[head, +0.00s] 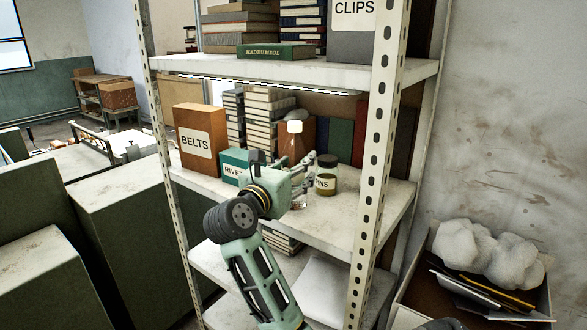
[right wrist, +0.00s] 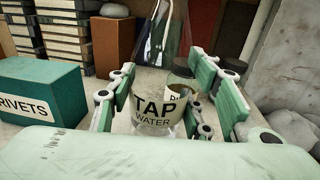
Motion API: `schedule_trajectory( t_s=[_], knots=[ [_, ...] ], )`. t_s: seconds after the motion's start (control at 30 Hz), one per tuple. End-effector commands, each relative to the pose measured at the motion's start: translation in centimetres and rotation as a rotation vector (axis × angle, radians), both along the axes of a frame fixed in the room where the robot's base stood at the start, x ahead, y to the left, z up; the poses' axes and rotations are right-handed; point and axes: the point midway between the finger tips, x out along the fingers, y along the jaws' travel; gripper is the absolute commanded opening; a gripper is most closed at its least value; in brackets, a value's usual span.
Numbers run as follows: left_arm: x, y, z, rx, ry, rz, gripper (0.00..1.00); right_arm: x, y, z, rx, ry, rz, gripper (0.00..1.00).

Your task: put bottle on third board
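A clear conical bottle with a white cap (head: 294,127) stands on the middle visible board (head: 347,222) of the metal rack. Its "TAP WATER" label (right wrist: 154,111) faces me in the right wrist view. My right gripper (head: 298,172) reaches in over this board at the bottle; in the right wrist view its two fingers (right wrist: 160,95) stand apart, one on each side of the bottle. A gap shows beside the bottle at the right finger. The gripper hides the bottle's middle in the head view. My left gripper is not in view.
A "PINS" jar (head: 326,176) stands close right of the bottle. A teal "RIVETS" box (head: 234,165) and an orange "BELTS" box (head: 199,140) stand left. Books line the back. A rack post (head: 378,150) bounds the right front. A lower board (head: 215,262) holds books.

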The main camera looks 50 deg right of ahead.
Motion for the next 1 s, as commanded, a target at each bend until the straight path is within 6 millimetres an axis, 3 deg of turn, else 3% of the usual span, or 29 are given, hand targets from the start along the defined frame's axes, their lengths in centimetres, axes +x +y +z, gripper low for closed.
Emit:
schedule_trajectory(
  t_s=[0.2, 0.6, 1.0],
  knots=[
    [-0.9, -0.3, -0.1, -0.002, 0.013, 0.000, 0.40, 0.0, 0.0, 0.0, 0.002, 0.000, 0.000, 0.65],
    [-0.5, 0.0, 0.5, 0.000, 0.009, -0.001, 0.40, 0.0, 0.1, 0.6, 0.002, 0.000, 0.000, 0.65],
    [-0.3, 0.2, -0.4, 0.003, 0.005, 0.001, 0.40, -1.3, 8.0, 0.1, 0.005, -0.001, 0.004, 0.65]
  ],
)
